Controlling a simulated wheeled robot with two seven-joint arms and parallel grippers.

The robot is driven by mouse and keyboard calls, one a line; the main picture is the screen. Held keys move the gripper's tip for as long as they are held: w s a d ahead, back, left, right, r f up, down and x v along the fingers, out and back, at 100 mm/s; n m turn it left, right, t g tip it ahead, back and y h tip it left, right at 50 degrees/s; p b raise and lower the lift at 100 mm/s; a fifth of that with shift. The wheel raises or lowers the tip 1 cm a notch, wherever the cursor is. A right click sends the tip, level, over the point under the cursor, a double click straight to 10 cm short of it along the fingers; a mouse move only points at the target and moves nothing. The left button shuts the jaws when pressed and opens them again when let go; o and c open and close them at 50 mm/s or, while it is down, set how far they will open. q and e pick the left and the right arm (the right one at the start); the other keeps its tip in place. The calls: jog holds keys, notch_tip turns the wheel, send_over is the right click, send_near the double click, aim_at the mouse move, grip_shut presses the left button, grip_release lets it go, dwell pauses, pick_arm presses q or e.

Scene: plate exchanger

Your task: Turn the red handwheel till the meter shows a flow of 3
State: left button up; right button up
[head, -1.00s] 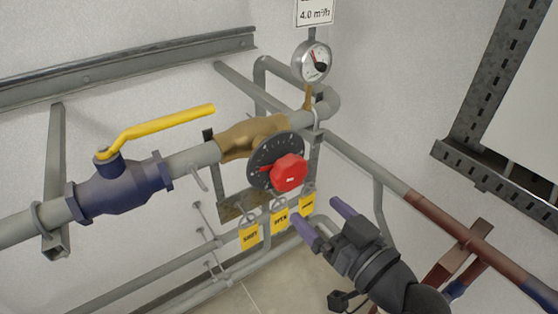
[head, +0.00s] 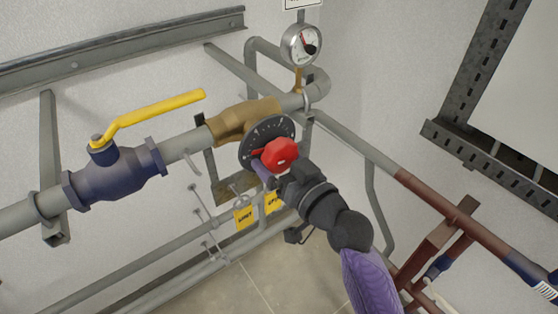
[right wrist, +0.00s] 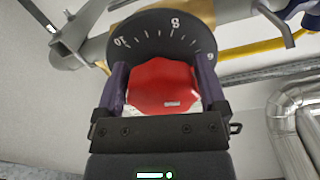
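The red handwheel (head: 281,154) sits in front of a dark round scale plate (head: 266,132) on the brass valve (head: 240,121). My right gripper (head: 268,170) is at the handwheel. In the right wrist view, its purple fingers (right wrist: 163,88) stand on either side of the red handwheel (right wrist: 163,84), close to its edges. I cannot tell whether they press on it. The scale (right wrist: 165,35) above it shows 10, 8 and 6. The round meter (head: 302,45) has a white face with a needle; its figures are too small to read. My left gripper is out of view.
A blue valve with a yellow lever (head: 155,115) is on the same pipe at left. Yellow tags (head: 244,217) hang below the handwheel, partly behind my right gripper. A grey-and-red pipe (head: 380,158) runs down to the right. A slotted metal frame (head: 490,160) is at right.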

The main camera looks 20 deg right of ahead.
jog(key=c, duration=0.4)
jog(key=shift+c, duration=0.2)
jog(key=m, duration=0.1)
jog(key=m+p, duration=0.2)
jog(key=shift+a+r+m, duration=0.2)
jog(key=shift+r+m, duration=0.05)
jog(key=shift+m, duration=0.15)
jog(key=shift+s+a+r+m+p, duration=0.1)
jog(key=shift+m+p, duration=0.45)
jog(key=shift+m, duration=0.4)
jog(key=shift+s+a+m+p, duration=0.1)
jog(key=shift+m+p, duration=0.45)
jog(key=shift+m, duration=0.4)
